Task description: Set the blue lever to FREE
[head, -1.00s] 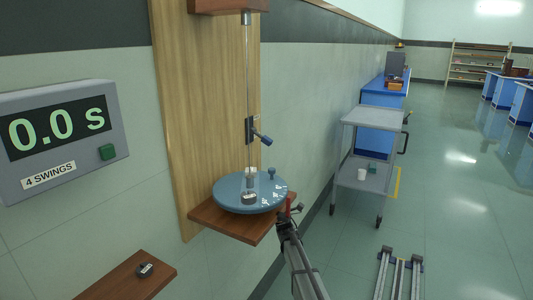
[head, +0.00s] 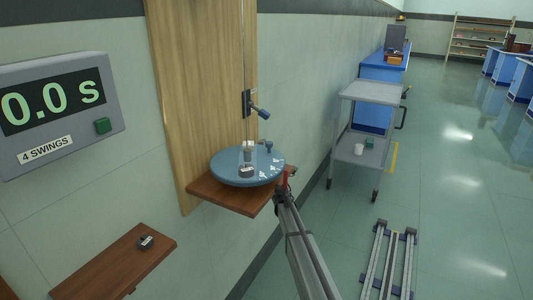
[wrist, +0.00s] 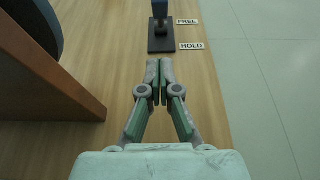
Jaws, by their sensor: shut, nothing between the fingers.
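The blue lever (head: 261,112) sticks out from a dark mount on the tall wooden board, above the round blue disc. In the wrist view the lever (wrist: 160,9) is at the top edge, partly cut off, on its dark plate (wrist: 162,43). The FREE label (wrist: 187,21) is beside the plate's far end and the HOLD label (wrist: 192,46) beside its near end. The lever's base looks nearer FREE, but I cannot tell its setting surely. My gripper (wrist: 160,64) is shut and empty, its fingertips pointing towards the plate, apart from the lever.
The blue disc (head: 232,171) sits on a wooden shelf (head: 243,203) below the lever; a shelf edge shows at left in the wrist view. A timer (head: 60,105) reads 0.0 s. A lower shelf (head: 120,265) holds a small dark weight (head: 146,242).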

